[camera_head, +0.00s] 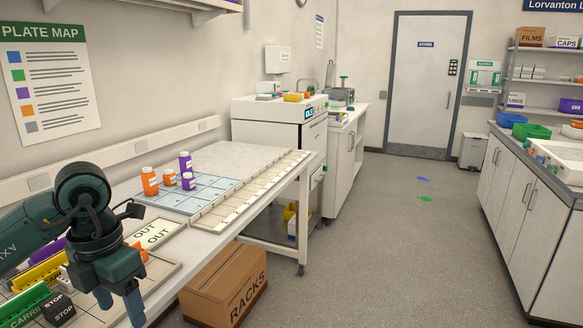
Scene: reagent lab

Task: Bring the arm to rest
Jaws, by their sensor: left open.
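My left arm (32,243) comes in from the left over the front of the workbench (230,235). My left gripper (120,303) points down over the near part of the bench. Its fingers are apart and I see nothing between them. An orange object (139,250) shows just behind the gripper, partly hidden by it. My right gripper is not in view.
Orange bottles (150,182) and purple bottles (185,162) stand on a blue gridded mat (215,186). A green rack (24,303), a yellow rack (40,272) and a black STOP block (58,310) lie near my arm. A RACKS carton (225,285) is below. The floor is open at right.

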